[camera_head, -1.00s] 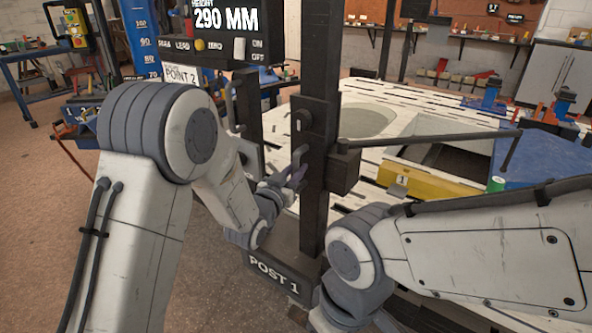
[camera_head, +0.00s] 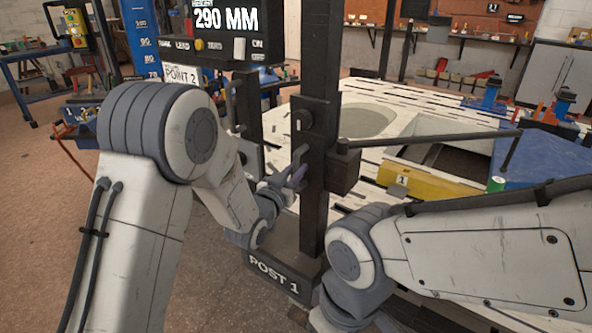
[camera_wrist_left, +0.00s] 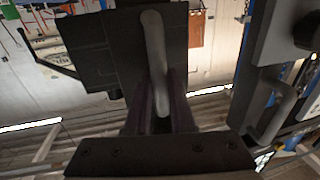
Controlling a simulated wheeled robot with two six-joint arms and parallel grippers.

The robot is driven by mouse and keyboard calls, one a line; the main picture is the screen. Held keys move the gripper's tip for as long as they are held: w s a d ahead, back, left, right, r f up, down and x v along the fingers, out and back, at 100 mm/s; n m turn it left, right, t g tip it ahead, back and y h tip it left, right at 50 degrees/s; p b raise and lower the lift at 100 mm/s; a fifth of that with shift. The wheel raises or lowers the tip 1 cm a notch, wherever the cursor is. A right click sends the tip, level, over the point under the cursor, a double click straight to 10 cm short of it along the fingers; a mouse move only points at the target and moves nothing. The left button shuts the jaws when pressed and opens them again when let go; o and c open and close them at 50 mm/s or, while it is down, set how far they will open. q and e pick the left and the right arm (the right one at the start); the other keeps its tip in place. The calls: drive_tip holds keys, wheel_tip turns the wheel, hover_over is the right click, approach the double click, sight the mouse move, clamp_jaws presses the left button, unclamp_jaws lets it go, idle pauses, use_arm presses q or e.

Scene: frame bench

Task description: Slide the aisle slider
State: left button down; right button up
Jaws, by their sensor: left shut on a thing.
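The dark post (camera_head: 315,215) marked POST 1 stands upright in the middle, with a dark slider block on it. In the left wrist view a dark plate (camera_wrist_left: 105,50) carries a grey bar handle (camera_wrist_left: 154,50). My left gripper (camera_head: 295,174) is at the post's left side, next to the block. In the left wrist view its fingers (camera_wrist_left: 160,105) are shut around the lower part of the handle. In the head view the arm and fingers hide most of the grip. My right arm crosses at lower right; its gripper is out of view.
A display box (camera_head: 225,20) reading 290 MM stands behind, with a POINT 2 sign below it. A thin dark rod (camera_head: 430,138) reaches right from the post over the white slotted bench (camera_head: 385,100). A yellow block (camera_head: 425,184) marked 1 and blue fixtures lie there.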

use_arm(q)
wheel_tip(320, 180, up, 24)
drive_tip(key=p, duration=1.3)
drive_tip(key=shift+r, duration=0.15)
drive_tip(key=c, duration=0.8)
unclamp_jaws()
drive_tip(key=shift+o, duration=0.2)
drive_tip(key=shift+s, duration=0.1)
drive_tip(key=v, duration=1)
drive_tip(key=shift+b, duration=0.3)
drive_tip(key=shift+s+a, duration=0.1)
